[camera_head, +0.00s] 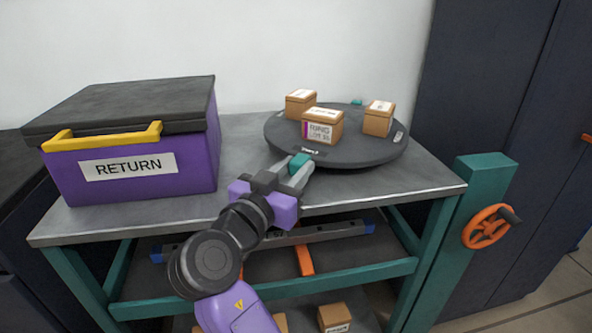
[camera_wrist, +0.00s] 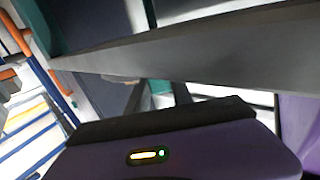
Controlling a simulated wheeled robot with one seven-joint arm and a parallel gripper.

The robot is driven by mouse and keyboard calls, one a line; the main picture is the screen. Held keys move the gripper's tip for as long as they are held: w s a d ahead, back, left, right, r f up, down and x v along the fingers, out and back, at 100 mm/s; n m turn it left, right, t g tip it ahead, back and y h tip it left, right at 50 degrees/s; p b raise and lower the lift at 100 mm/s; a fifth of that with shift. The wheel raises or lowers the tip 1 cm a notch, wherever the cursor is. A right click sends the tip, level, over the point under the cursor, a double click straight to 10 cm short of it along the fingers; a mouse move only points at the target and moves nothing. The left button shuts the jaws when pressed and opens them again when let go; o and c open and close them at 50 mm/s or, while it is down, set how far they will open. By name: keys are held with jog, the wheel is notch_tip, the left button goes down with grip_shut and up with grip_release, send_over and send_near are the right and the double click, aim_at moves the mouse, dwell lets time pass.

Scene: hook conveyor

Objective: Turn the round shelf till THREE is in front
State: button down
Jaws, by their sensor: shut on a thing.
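The round shelf (camera_head: 352,159) is a dark grey disc on the metal table. Small white labels sit on its rim, one at the front (camera_head: 311,152) and one at the right (camera_head: 398,137); I cannot read THREE on either. A teal handle (camera_head: 298,161) is at the front left of the rim, and another teal piece (camera_head: 356,102) shows at the back. My gripper (camera_head: 302,168) is shut on the front-left handle. In the wrist view, my fingers (camera_wrist: 160,98) flank a teal patch, and a broad grey band crosses above them.
Several brown boxes stand on the shelf, including one at the front (camera_head: 322,126). A purple RETURN bin (camera_head: 195,165) with a dark lid stands at the left of the table (camera_head: 240,130). An orange handwheel (camera_head: 488,227) is on the teal post at right. Dark cabinets stand behind it.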

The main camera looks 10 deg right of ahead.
jog(key=c, duration=1.1)
grip_release()
jog(key=shift+p+v, duration=0.35)
jog(key=shift+v, duration=3.55)
